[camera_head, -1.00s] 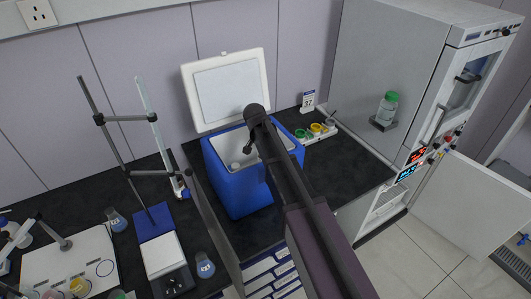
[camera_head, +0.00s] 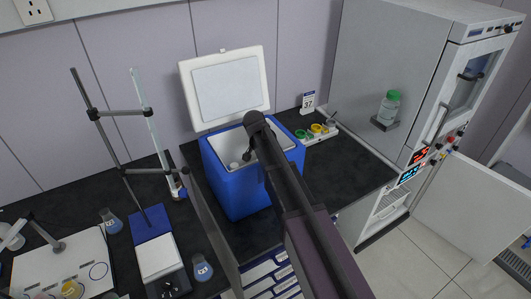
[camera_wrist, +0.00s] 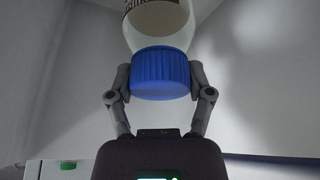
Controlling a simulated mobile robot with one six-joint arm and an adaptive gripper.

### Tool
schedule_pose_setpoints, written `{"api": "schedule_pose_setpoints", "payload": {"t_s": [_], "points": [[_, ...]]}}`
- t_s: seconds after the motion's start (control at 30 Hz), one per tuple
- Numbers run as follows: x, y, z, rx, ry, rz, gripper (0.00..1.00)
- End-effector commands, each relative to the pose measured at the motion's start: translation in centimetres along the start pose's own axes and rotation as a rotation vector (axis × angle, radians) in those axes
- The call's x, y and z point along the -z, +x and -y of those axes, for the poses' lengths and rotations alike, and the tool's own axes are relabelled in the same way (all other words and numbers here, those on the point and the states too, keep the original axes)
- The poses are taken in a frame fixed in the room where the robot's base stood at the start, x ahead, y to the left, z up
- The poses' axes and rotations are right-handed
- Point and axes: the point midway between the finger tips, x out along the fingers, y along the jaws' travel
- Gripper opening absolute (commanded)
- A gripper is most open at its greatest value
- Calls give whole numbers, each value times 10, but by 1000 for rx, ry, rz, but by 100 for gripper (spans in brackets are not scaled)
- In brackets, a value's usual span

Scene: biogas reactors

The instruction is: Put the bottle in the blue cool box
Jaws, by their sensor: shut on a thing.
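The blue cool box (camera_head: 232,188) stands on the dark bench with its white lid (camera_head: 226,88) tipped up at the back. A bottle (camera_wrist: 158,22) with a ribbed blue cap (camera_wrist: 160,75) shows in the wrist view. My gripper (camera_wrist: 160,82) is shut on it, with a finger on each side at the cap. Pale walls surround the bottle there; I cannot tell for sure whether they are the box's inside. In the head view my arm crosses over the box's right part, and the gripper and held bottle cannot be made out.
A stand with rods (camera_head: 115,150), a flask (camera_head: 202,268) and a white plate (camera_head: 65,265) are on the left. A rack of coloured jars (camera_head: 316,131) and a 37 sign (camera_head: 308,103) stand right of the box. A green-capped bottle (camera_head: 389,107) sits on a cabinet-side shelf.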

Motion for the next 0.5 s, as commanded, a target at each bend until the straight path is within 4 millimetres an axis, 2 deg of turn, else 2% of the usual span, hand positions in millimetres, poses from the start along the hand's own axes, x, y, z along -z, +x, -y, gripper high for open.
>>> {"api": "schedule_pose_setpoints", "payload": {"t_s": [0.47, 0.5], "points": [[-2, 4, 1, 0, -1, -1, 6], [-2, 3, 1, 0, -1, 0, 76]]}}
